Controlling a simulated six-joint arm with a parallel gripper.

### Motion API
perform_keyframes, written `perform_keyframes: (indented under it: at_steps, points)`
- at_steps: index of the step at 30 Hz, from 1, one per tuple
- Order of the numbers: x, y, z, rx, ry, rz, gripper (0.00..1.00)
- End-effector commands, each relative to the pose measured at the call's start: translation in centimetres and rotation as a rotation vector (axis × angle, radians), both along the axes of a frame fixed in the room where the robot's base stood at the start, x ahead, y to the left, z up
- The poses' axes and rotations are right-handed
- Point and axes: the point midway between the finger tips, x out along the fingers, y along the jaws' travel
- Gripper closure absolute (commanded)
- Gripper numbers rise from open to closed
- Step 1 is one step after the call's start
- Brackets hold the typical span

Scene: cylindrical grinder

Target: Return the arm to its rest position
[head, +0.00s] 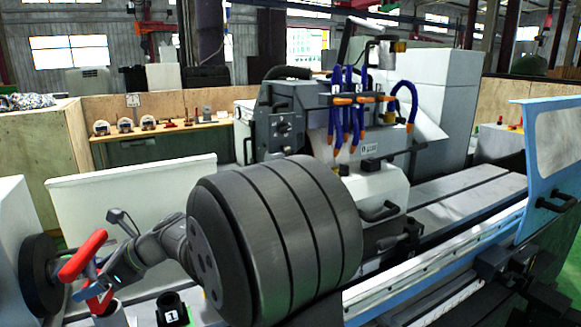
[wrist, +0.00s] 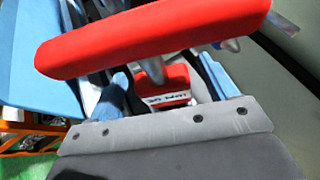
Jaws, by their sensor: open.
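My gripper (head: 86,287) is at the lower left of the head view, at the end of my grey arm. It is open, close beside a red lever (head: 82,255), with no held object visible. I cannot tell whether it touches the lever. No rest position is marked in view.
A dark round chuck-like part (head: 40,275) stands just left of the gripper. The grinder's wheelhead (head: 290,120) with blue coolant hoses (head: 346,110) stands at the back. A blue-framed guard (head: 552,150) is at the right. A wooden shelf (head: 165,128) holds small parts.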

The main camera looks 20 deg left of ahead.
Motion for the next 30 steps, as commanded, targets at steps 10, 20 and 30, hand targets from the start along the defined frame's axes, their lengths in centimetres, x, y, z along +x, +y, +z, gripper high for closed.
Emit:
perform_keyframes:
  at_steps: [10,20,30]
  points:
    - [0.0,0.0,-0.3,0.0,0.001,0.0,0.22]
    - [0.3,-0.7,-3.2,0.0,0.001,-0.003,0.22]
    - [2.7,-6.2,0.2,0.002,-0.003,-0.004,0.22]
